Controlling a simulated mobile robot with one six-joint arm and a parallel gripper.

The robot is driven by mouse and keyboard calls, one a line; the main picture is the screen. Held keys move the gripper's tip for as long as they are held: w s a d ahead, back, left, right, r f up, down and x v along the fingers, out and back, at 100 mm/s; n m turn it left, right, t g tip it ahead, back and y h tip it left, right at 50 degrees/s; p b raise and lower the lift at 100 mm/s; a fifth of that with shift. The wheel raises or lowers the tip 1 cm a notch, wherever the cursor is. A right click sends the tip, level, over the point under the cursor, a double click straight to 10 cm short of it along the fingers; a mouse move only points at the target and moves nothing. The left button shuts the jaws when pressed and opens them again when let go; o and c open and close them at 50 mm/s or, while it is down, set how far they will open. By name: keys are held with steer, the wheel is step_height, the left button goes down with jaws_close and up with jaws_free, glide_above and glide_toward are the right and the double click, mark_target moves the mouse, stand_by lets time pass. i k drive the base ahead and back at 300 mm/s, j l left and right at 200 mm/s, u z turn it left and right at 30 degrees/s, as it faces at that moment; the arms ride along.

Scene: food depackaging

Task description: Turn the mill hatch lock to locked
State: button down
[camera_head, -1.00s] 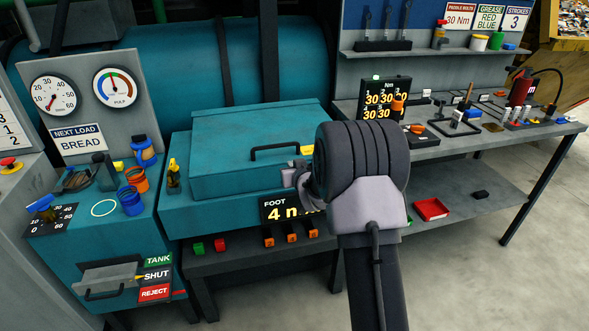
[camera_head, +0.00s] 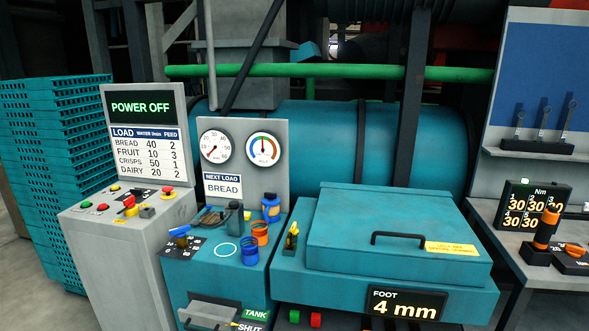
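The mill hatch (camera_head: 400,225) is a teal lid with a dark bar handle (camera_head: 398,238), and it looks closed on its teal housing (camera_head: 310,283). A yellow label (camera_head: 452,248) is on its front right; its text is too small to read. A small yellow and dark fitting (camera_head: 291,238) stands at the hatch's left side. I cannot tell whether it is the hatch lock or which way it is turned. My gripper and arm are out of view.
A grey console (camera_head: 135,225) at left has a display (camera_head: 140,107) reading POWER OFF. Bottles and rings stand on the teal cabinet (camera_head: 185,272) beside the hatch. A display (camera_head: 403,303) below the hatch reads FOOT 4 mm. A workbench (camera_head: 495,240) is at right; teal crates (camera_head: 55,150) stand far left.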

mark_target(293, 230)
steer(key=i+j+u, duration=0.1)
steer(key=i, duration=0.75)
steer(key=i+j+u, duration=0.1)
steer(key=i, duration=0.8)
